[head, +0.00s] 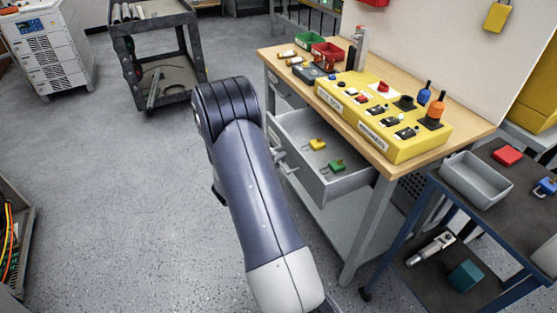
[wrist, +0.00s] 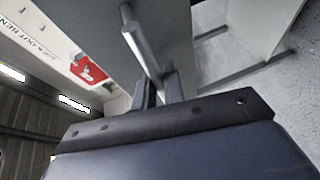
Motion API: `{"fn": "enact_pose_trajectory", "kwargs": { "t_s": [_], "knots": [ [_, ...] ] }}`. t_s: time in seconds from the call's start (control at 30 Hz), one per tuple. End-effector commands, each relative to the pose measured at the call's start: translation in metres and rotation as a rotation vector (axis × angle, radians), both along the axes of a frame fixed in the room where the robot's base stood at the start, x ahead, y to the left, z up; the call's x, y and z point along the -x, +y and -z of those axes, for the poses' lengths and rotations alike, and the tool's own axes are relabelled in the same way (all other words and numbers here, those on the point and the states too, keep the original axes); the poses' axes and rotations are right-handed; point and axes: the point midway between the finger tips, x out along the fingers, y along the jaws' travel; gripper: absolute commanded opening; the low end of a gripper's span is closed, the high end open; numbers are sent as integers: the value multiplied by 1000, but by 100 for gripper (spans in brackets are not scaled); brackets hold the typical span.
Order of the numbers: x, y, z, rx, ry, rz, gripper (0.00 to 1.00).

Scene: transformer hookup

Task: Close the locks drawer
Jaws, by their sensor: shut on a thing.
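The locks drawer (head: 345,183) is pulled out of the workbench in the head view. A yellow padlock (head: 317,145) and a green padlock (head: 336,166) lie inside it. In the wrist view the bar handle (wrist: 143,42) stands off the pale drawer front (wrist: 168,22). My gripper (wrist: 160,88) is shut on the handle, with its fingers on either side of the bar. In the head view my arm covers most of the gripper and part of the drawer's left side.
The workbench top (head: 456,133) above the drawer carries a yellow lock station (head: 405,148) and red and green bins. A blue-framed cart (head: 428,205) with a grey tray stands close on the right. A dark cart (head: 150,22) stands at the back left.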

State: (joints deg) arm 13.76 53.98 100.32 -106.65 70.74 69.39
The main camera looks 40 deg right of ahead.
Motion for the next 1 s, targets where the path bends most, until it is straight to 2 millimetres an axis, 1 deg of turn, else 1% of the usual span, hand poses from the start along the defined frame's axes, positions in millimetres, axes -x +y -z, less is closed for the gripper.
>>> {"fn": "enact_pose_trajectory", "kwargs": {
  "t_s": [0.13,0.27,0.37,0.6,0.8,1.0],
  "knots": [
    [2,-6,2,-1,-1,2,0],
    [6,-21,5,0,-2,5,0],
    [11,-40,6,1,-4,6,0],
    [24,-94,8,3,-5,6,0],
    [34,-135,6,2,-5,5,0],
    [40,-163,4,2,-2,2,0]
  ]
}}
